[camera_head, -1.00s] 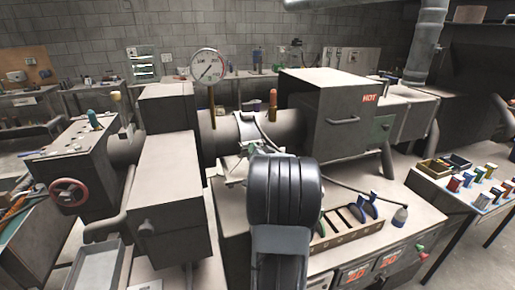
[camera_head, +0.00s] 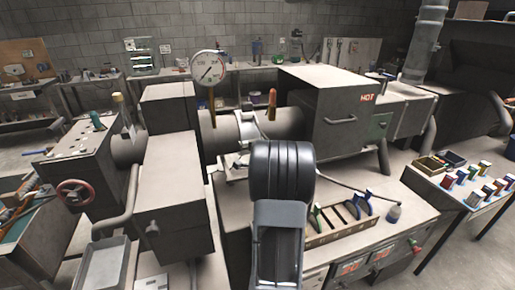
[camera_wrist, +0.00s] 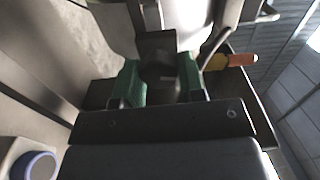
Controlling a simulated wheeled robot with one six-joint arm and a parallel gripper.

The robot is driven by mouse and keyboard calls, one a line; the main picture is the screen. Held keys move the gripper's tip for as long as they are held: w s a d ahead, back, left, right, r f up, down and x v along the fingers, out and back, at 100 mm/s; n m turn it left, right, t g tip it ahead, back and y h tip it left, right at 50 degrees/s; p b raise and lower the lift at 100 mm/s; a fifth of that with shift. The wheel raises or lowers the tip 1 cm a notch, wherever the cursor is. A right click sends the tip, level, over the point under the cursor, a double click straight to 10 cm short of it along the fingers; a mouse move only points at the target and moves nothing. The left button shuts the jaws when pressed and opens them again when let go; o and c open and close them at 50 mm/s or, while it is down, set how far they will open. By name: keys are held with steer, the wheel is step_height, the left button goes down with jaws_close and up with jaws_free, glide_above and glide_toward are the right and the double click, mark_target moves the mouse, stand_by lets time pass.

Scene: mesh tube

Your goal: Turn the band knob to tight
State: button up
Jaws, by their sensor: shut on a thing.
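The dark band knob (camera_wrist: 157,52) shows in the wrist view as a blocky piece between the green fingertips of my gripper (camera_wrist: 158,82). My gripper is shut on it. In the head view my own arm hides the knob and my gripper. A pale metal band (camera_head: 243,140) sits around the grey tube (camera_head: 222,132) just beyond my arm. A round dial gauge (camera_head: 208,67) stands on a stem above the tube; its exact reading is too small to tell.
An orange-handled lever (camera_head: 272,104) rises behind the band; its handle also shows close to the right fingertip in the wrist view (camera_wrist: 238,60). A box marked HOT (camera_head: 335,120) stands to the right. A tool rack (camera_head: 345,228) lies right of my arm. A grey cabinet (camera_head: 170,190) stands left.

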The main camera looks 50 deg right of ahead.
steer(key=m+p, duration=0.1)
steer(key=m, duration=0.4)
steer(key=shift+p, duration=0.3)
steer(key=shift+m, duration=0.3)
steer(key=o, duration=0.9)
steer(key=shift+o, duration=0.2)
steer(key=b+v, duration=0.2)
steer(key=v, duration=1.1)
steer(key=shift+s+a, duration=0.2)
steer(key=shift+s, duration=0.15)
